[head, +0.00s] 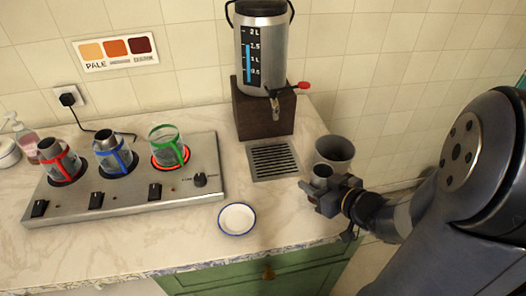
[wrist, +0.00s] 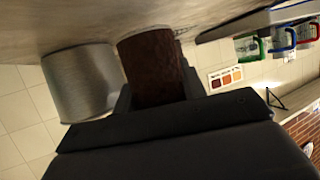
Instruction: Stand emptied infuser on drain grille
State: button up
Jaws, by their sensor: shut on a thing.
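My gripper (head: 318,190) is shut on a small metal infuser (head: 320,174), right of the drain grille and near the counter's right edge. In the wrist view the held infuser (wrist: 152,65) is between the fingers, its near side dark brown and mottled. In the head view it looks roughly upright, with a dark opening at the top; I cannot tell what is inside. The drain grille (head: 273,160) is a bare, dark slatted plate in front of the dispenser. It is up and left of my gripper, with the infuser apart from it.
A grey bin (head: 335,150) stands just behind the infuser and shows beside it in the wrist view (wrist: 85,90). The dispenser (head: 264,55) stands on a brown block behind the grille. A white saucer (head: 237,219) and a hotplate (head: 125,190) with three glasses lie left.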

jog(key=w+a, duration=0.3)
jog(key=w, duration=0.1)
jog(key=w+a, duration=0.2)
jog(key=w, duration=0.2)
jog(key=w+a, duration=0.3)
jog(key=w, duration=0.2)
jog(key=shift+a+b, duration=0.35)
jog(key=shift+b, duration=0.05)
jog(key=shift+w+a, duration=0.8)
jog(key=shift+w, duration=0.25)
jog(key=shift+w+f+b, duration=0.1)
jog(key=shift+f+b, duration=0.2)
jog(key=shift+f, duration=0.4)
jog(key=shift+f, duration=0.1)
jog(key=shift+f, duration=0.15)
jog(key=o, duration=1)
